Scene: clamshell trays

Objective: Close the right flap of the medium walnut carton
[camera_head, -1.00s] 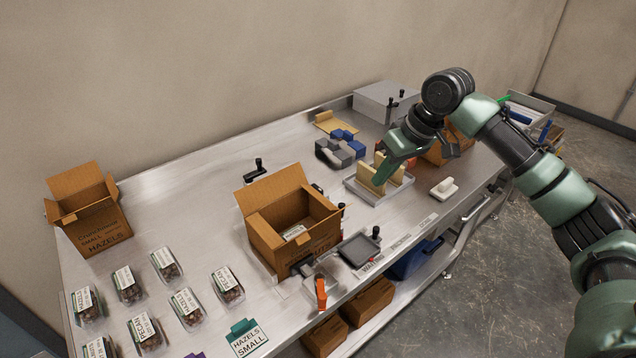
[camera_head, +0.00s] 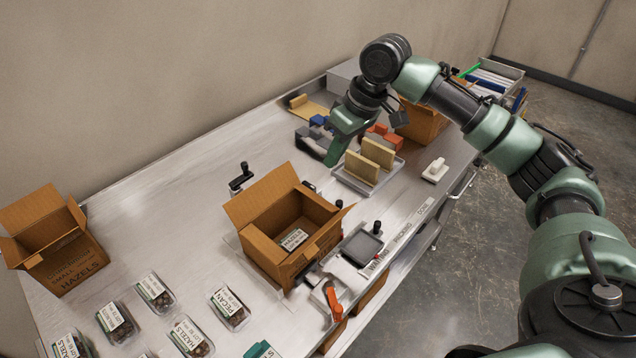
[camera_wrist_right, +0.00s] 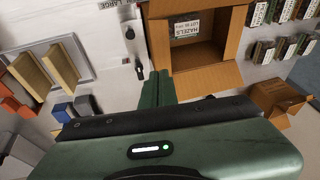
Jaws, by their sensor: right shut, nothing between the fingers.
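The brown carton (camera_head: 277,250) in the middle of the bench is open on top, with one labelled pack (camera_head: 294,239) inside. Its back flap (camera_head: 262,193) stands up and leans outward. Its right flap (camera_head: 330,232) sticks outward on the right. The open carton also shows in the right wrist view (camera_wrist_right: 207,77). My right gripper (camera_head: 333,160) points down behind and to the right of the carton, apart from it. Its green fingers (camera_wrist_right: 158,88) are together and empty. The carton's printed name is not readable here. My left gripper is not in view.
A tray with tan blocks (camera_head: 362,167) stands right of the gripper. A black-knobbed clamp (camera_head: 240,178) is behind the carton, and a dark scale plate (camera_head: 361,248) beside it. Another open carton (camera_head: 62,262) and several nut packs (camera_head: 155,291) are at left.

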